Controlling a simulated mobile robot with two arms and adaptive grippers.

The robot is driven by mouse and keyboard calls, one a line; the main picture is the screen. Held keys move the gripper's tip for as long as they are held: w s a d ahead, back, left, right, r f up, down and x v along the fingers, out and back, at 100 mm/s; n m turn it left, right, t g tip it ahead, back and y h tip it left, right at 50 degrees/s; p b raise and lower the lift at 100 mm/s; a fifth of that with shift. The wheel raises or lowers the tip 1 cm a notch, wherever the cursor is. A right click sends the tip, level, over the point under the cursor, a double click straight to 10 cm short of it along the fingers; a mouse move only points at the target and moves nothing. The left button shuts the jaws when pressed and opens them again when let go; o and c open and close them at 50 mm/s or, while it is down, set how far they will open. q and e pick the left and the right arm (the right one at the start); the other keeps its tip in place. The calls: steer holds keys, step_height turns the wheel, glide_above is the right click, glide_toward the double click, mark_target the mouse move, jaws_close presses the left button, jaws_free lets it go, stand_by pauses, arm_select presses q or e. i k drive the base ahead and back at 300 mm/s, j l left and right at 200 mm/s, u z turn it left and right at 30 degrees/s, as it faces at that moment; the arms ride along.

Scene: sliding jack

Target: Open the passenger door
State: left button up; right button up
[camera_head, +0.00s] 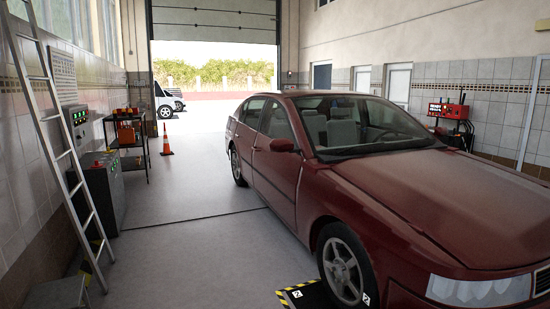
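A dark red car (400,190) stands in the garage with its front toward me, on the right of the head view. The front door (273,177) on its side facing left is shut, flush with the body. The rear door (247,145) on that side is also shut. A side mirror (282,145) sticks out at the front door. The car's far side is hidden, so I cannot see its doors. Neither of my grippers shows in this view.
A ladder (62,150) leans at the left near a control cabinet (104,190). A tool cart (127,145) and orange cone (166,140) stand further back. A striped plate (305,296) lies by the front wheel. The floor (190,235) left of the car is clear.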

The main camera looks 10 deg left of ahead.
mark_target(277, 165)
steer(key=i+j+u, duration=0.75)
steer(key=i, duration=0.2)
steer(key=i+j+u, duration=0.1)
steer(key=i, duration=0.85)
steer(key=i+j+u, duration=0.15)
steer(key=i, duration=0.85)
steer(key=i+z, duration=0.2)
steer(key=i, duration=0.3)
steer(key=i+z, duration=0.15)
steer(key=i, duration=0.4)
steer(key=i+z, duration=0.2)
steer(key=i, duration=0.3)
steer(key=i+j+z, duration=0.2)
steer(key=i, duration=0.3)
